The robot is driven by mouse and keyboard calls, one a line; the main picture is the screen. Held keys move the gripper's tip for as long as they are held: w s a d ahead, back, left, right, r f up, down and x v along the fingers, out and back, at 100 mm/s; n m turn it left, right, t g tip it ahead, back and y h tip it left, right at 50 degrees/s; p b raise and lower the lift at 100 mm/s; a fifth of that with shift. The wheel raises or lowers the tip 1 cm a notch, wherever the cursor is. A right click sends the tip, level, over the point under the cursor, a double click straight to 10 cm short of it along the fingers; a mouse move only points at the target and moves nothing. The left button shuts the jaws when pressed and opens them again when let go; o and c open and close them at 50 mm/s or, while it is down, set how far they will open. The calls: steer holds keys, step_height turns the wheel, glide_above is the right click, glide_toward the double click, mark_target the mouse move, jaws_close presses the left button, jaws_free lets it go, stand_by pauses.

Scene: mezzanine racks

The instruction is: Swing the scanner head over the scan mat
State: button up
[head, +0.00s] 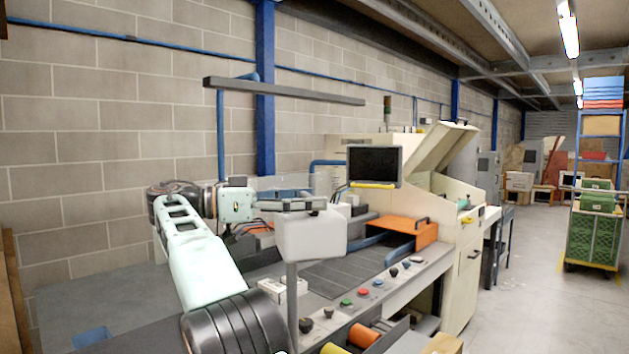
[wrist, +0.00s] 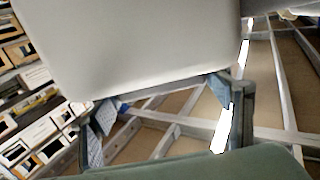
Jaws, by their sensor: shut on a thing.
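The scanner head appears to be the pale rounded box (head: 308,238) on top of a thin grey post in the head view. My gripper (head: 318,204) is at its upper edge and shut on it. In the wrist view the pale box (wrist: 150,45) fills the top, and my gripper (wrist: 162,98) has a finger at each side of its near end. The exact contact is hard to see. The scan mat appears to be the dark grey lined surface (head: 345,279) on the bench, behind the post and to the right. The box and post hide part of the bench.
An orange box (head: 403,230) stands behind the mat. A monitor (head: 375,166) hangs above it. Coloured buttons (head: 364,293) line the bench front. A small white box (head: 283,291) sits left of the post. Open floor (head: 535,305) lies to the right.

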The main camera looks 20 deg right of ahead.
steer(key=a+g+p, duration=0.1)
steer(key=p, duration=0.2)
steer(key=shift+w+a+r+m, duration=0.1)
steer(key=shift+r+m, duration=0.1)
steer(key=shift+m, duration=0.1)
steer(key=shift+a+f+g+p, duration=0.15)
steer(key=shift+a+g+p, duration=0.2)
steer(key=shift+p, duration=0.4)
steer(key=shift+f+m, duration=0.1)
steer(key=shift+m, duration=0.2)
steer(key=o, duration=1.7)
steer(key=shift+f, duration=0.1)
